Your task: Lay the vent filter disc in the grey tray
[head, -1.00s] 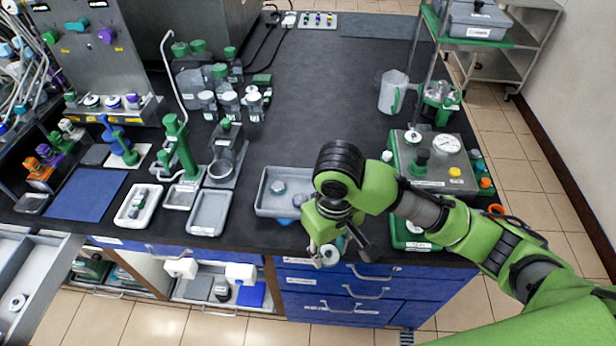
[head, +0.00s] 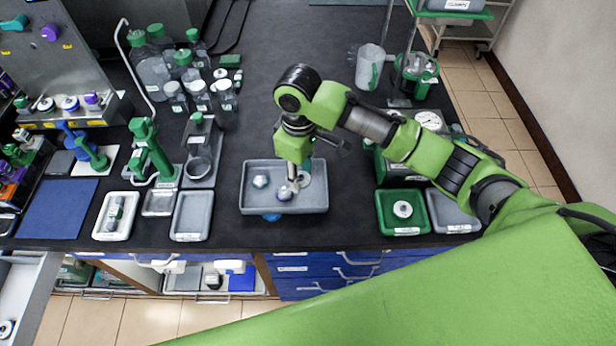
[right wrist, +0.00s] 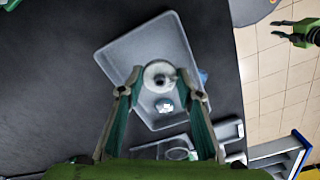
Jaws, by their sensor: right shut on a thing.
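The vent filter disc (right wrist: 160,74), pale and round with a raised hub, is between the fingertips of my right gripper (right wrist: 160,88), which is shut on it. In the head view my right gripper (head: 296,180) is over the grey tray (head: 246,203) and partly covers it. I cannot tell whether the disc touches the tray floor. The tray also holds a small pale part (head: 260,182) and a second rounded part (head: 284,192). My left gripper (right wrist: 288,32) shows only in the right wrist view, over the floor, with its fingers apart and empty.
A green tray (head: 382,229) with a white disc (head: 402,208) and another grey tray (head: 465,212) stand to the right. A narrower grey tray (head: 190,218) and a white tray (head: 104,232) lie to the left. Bottles (head: 150,68) stand behind. Open bench lies behind the tray.

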